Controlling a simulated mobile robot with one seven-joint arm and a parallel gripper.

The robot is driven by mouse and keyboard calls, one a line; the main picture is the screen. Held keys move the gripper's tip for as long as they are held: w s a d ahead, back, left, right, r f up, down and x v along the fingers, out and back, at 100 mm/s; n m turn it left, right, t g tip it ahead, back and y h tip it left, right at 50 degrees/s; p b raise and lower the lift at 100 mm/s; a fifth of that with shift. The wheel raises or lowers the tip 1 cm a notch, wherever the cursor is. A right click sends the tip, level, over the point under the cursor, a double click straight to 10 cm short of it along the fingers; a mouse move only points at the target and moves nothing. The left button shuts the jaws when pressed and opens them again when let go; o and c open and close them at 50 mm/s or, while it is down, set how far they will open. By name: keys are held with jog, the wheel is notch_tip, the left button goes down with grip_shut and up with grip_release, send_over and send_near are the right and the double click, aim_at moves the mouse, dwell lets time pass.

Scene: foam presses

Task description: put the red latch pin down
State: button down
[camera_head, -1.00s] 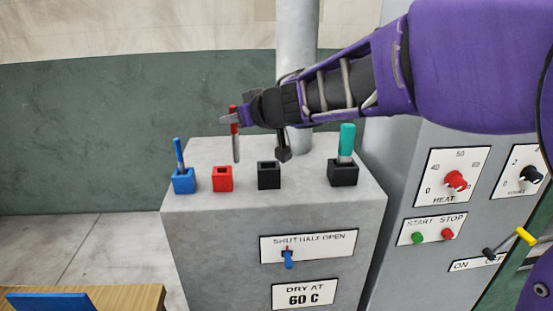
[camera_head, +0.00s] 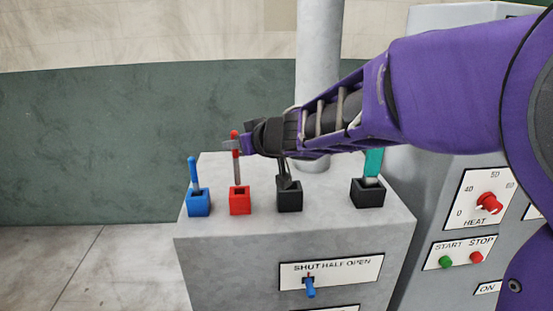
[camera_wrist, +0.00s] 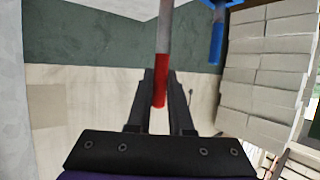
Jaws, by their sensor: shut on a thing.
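The red latch pin (camera_head: 236,168) has a red grip and a grey shaft, and hangs upright in my gripper (camera_head: 233,145). My gripper is shut on its red part, which also shows between the fingers (camera_wrist: 160,76) in the wrist view. The pin's lower end is at the top of the red socket block (camera_head: 240,204) in the head view. I cannot tell whether the tip is inside the hole or just above or behind it. The socket block is not clearly visible in the wrist view.
A blue pin stands in a blue block (camera_head: 198,206) left of the red one. To the right are a black block (camera_head: 289,199) and another black block (camera_head: 368,195) with a teal-handled pin. All sit on a grey cabinet (camera_head: 240,250). A control panel (camera_head: 485,205) stands at right.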

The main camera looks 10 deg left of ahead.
aim_at(239, 166)
jog(key=shift+f+b, duration=0.8)
jog(key=shift+f, duration=1.9)
jog(key=shift+f, duration=0.15)
jog(key=c, duration=0.8)
grip_release()
